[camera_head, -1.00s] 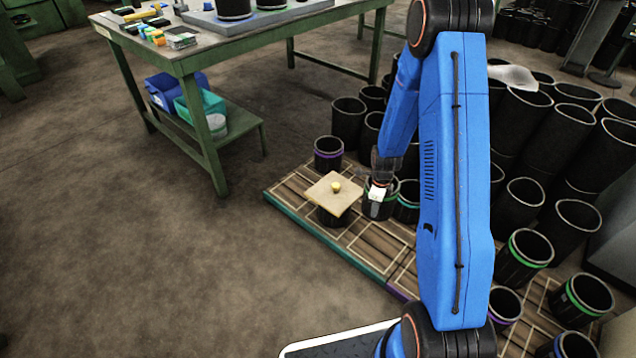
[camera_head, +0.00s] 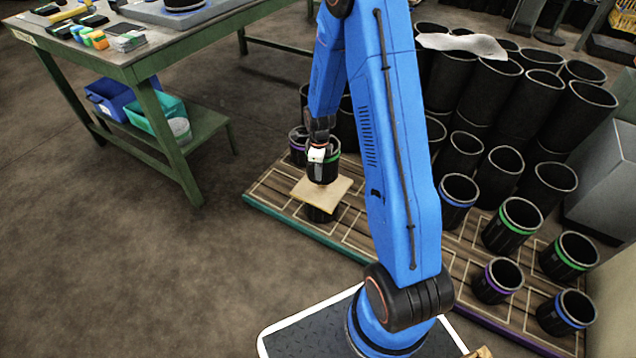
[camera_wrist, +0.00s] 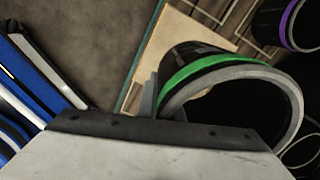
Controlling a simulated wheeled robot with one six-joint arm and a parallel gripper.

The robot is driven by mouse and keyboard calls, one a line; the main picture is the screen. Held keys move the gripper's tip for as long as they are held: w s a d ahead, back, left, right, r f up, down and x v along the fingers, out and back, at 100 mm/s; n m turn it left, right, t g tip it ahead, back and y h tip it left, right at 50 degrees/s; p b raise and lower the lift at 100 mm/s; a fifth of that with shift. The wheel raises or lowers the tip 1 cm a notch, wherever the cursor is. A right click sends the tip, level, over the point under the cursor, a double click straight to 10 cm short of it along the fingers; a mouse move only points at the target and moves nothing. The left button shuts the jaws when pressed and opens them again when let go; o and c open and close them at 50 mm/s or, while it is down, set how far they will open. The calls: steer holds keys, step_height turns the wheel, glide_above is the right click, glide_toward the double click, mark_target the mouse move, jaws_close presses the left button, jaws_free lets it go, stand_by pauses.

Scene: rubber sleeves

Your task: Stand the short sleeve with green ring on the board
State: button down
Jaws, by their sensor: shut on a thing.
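My gripper (camera_head: 317,152) is shut on the near wall of a short black sleeve with a green ring (camera_head: 323,171). The sleeve is upright over the middle of the square tan board (camera_head: 339,190); I cannot tell whether its base touches the board.
A purple-ringed sleeve (camera_head: 297,147) stands just behind the held one. The pallet (camera_head: 275,205) has outlined spaces. Several ringed sleeves and taller black sleeves (camera_head: 490,90) stand to the right. A green workbench (camera_head: 165,125) is at left, with open floor before it.

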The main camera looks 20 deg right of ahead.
mark_target(319, 184)
steer(key=shift+f, duration=2.85)
steer(key=shift+f, duration=0.6)
steer(key=c, duration=1.9)
jaws_free()
steer(key=shift+r, duration=0.1)
